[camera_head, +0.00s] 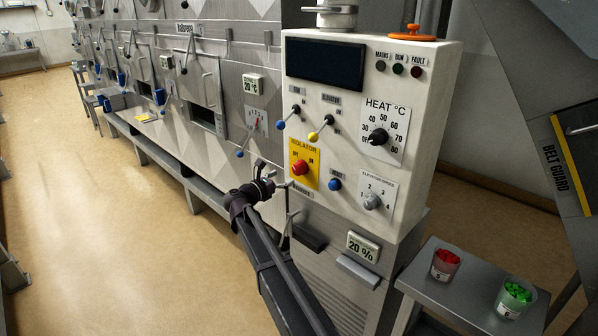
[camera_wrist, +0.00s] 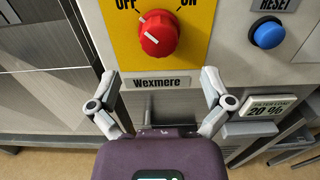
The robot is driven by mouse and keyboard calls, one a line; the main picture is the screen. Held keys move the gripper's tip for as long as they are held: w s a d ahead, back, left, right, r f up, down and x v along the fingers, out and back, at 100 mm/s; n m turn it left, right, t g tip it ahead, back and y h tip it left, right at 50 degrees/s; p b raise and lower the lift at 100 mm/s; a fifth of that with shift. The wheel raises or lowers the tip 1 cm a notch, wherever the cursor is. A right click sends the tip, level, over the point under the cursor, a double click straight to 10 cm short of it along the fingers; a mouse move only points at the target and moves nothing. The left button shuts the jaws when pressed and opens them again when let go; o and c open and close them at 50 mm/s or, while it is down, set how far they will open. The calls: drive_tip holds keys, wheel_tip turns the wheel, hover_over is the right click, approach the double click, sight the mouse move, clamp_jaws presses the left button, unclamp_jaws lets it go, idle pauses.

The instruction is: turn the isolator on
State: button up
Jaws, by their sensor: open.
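The isolator is a red rotary knob (camera_head: 299,168) on a yellow plate (camera_head: 304,153) at the lower left of the white control panel. In the wrist view the red knob (camera_wrist: 159,36) is at top centre on its yellow plate (camera_wrist: 200,50). OFF is printed at its upper left and ON at its upper right. The knob's white pointer line slants to the upper left, toward OFF. My gripper (camera_head: 274,175) is open and empty, just left of and below the knob in the head view. In the wrist view my fingers (camera_wrist: 158,78) are spread below the knob, apart from it.
A blue reset button (camera_head: 335,184) is right of the isolator. Blue and yellow toggle levers sit above, beside the heat dial (camera_head: 378,137). A ledge (camera_head: 309,237) and a 20 % display (camera_head: 363,246) are below. Cups stand on a side table (camera_head: 440,284).

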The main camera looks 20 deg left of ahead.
sight(296, 171)
drive_tip(key=shift+x, duration=3.45)
drive_tip(key=c, duration=1.1)
drive_tip(key=shift+d, duration=0.2)
drive_tip(key=shift+c, duration=0.2)
